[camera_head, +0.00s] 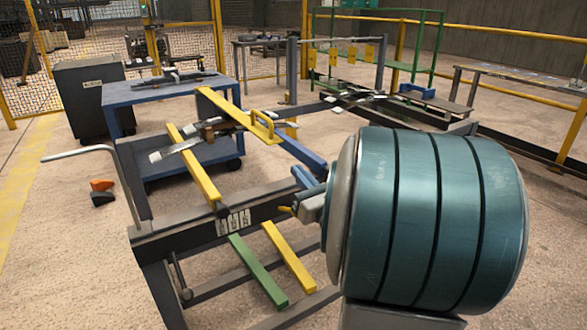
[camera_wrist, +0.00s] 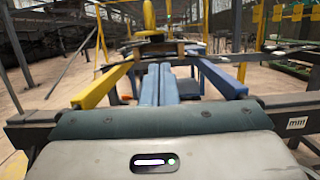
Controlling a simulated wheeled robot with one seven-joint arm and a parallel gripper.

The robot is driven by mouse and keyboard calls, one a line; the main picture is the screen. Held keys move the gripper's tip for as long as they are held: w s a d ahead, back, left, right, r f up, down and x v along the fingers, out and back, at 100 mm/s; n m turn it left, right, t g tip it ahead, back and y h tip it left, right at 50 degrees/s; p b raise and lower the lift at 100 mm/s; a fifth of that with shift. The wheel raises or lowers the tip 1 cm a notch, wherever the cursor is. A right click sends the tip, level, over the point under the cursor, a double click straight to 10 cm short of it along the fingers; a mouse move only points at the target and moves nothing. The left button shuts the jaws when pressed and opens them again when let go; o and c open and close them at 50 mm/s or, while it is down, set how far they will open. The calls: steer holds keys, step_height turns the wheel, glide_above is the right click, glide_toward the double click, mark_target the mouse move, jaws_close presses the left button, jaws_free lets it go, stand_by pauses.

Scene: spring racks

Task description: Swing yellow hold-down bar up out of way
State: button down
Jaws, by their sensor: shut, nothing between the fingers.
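The yellow hold-down bar (camera_head: 232,112) with a yellow loop handle (camera_head: 262,124) lies slantwise above the rack's leaf-spring pieces in the head view. In the wrist view its loop handle (camera_wrist: 148,13) stands at top centre, seen nearly end-on and beyond my fingers. My gripper (camera_head: 302,176) has two blue fingers, partly hidden by my teal arm in the head view. In the wrist view my gripper (camera_wrist: 158,68) is shut with the fingers side by side and empty. It is apart from the bar, on the near side of its handle.
The dark rack frame (camera_head: 180,233) carries a fixed yellow arm (camera_head: 195,165) on the left and a blue arm (camera_head: 298,152) on the right. A blue cart (camera_head: 150,95) stands behind. Yellow and green lower bars (camera_head: 258,270) jut out in front.

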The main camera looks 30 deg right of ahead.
steer(key=p+x, duration=0.2)
steer(key=x, duration=0.7)
steer(key=shift+w+r, duration=0.1)
